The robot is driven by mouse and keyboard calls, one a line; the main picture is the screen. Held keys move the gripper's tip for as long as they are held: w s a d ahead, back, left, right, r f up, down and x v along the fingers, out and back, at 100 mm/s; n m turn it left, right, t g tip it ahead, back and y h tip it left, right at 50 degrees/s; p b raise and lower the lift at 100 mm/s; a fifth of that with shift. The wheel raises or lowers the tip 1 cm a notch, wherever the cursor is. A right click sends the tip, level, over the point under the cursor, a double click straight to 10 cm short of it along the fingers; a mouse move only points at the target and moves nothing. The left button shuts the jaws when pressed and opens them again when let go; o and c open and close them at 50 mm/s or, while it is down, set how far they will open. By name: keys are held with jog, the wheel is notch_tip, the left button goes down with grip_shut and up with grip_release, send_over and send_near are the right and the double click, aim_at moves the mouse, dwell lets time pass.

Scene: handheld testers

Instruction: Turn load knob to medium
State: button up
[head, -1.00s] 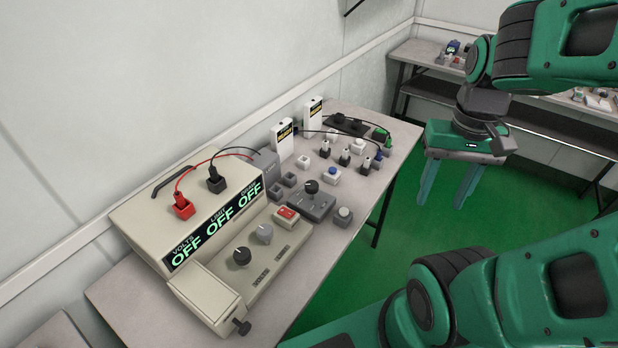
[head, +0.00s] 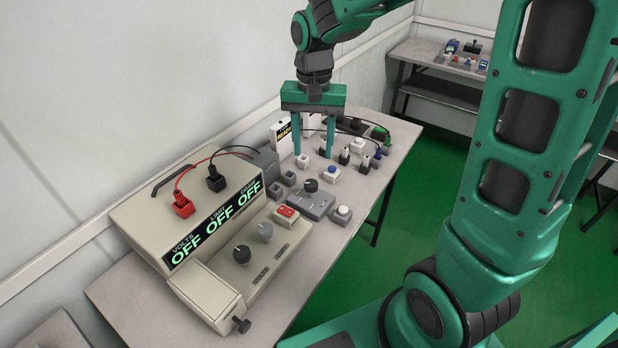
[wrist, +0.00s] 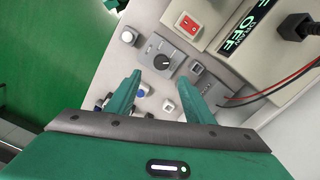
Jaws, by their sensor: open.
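A dark knob (head: 311,185) sits on a grey box (head: 314,204) in the middle of the bench, probably the load knob; its label is too small to read. In the wrist view the same knob (wrist: 159,62) has a light pointer line and a printed scale beside it. My gripper (head: 313,153) is open and empty, pointing down over the bench, behind the knob in the head view. In the wrist view the knob shows just beyond and between my fingertips (wrist: 160,79), apart from them.
A beige power supply (head: 140,225) with displays reading OFF, two knobs and a red switch (head: 286,211) stands at left. A white button box (head: 342,214) is right of the grey box. Several small switches, meters and cables crowd the bench behind.

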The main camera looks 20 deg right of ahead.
aim_at(311, 182)
notch_tip(311, 182, down, 11)
jog(key=shift+a+r, duration=0.1)
jog(key=shift+a, duration=0.05)
dwell(0.4)
jog(key=shift+w, duration=0.1)
jog(key=c, duration=1)
jog(key=shift+c, duration=0.2)
jog(key=shift+n, duration=0.3)
jog(key=n, duration=0.4)
jog(key=o, duration=1)
